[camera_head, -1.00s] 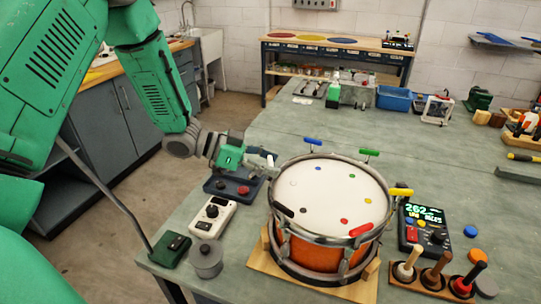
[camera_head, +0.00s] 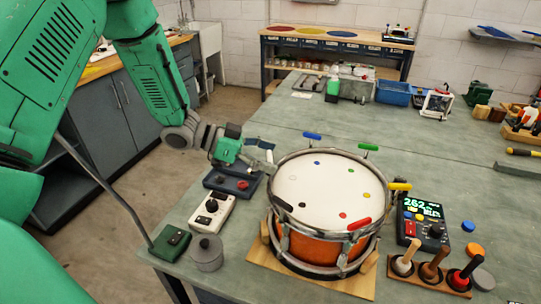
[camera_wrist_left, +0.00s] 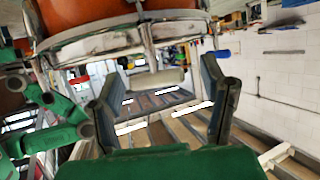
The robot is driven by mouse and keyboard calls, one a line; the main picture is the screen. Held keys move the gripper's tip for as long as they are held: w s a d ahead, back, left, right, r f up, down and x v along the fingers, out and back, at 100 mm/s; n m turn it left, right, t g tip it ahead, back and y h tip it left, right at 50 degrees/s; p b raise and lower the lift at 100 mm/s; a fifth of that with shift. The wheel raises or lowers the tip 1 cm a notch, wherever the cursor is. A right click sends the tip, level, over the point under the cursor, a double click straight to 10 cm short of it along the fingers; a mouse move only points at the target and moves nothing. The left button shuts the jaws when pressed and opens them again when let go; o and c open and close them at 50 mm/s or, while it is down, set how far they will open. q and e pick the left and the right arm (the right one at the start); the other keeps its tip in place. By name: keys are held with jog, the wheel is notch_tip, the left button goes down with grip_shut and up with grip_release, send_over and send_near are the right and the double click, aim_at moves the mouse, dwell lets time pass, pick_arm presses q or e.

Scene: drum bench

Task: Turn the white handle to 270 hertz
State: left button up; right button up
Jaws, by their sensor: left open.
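The drum (camera_head: 327,185) stands on a wooden board on the bench, with coloured handles around its rim. The white handle (camera_wrist_left: 157,78) shows in the left wrist view as a pale cylinder below the hoop, between my two finger pads. In the head view I cannot make it out clearly behind my fingers. My left gripper (camera_head: 262,155) is at the drum's left rim, open, its fingers on either side of the handle; the wrist view shows it too (camera_wrist_left: 163,100). Contact cannot be told. The tuner box (camera_head: 424,222) right of the drum reads 262. My right gripper is out of view.
A dark tray (camera_head: 232,184), a white box with a knob (camera_head: 212,210) and a grey pot (camera_head: 207,252) stand left of the drum. A rack with upright wooden handles (camera_head: 432,279) stands at front right. The bench behind the drum is mostly clear.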

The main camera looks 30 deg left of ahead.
pick_arm(q)
jog(key=v, duration=1.1)
jog(key=shift+a+r, duration=0.15)
jog(key=shift+a, duration=0.1)
jog(key=shift+s, duration=0.1)
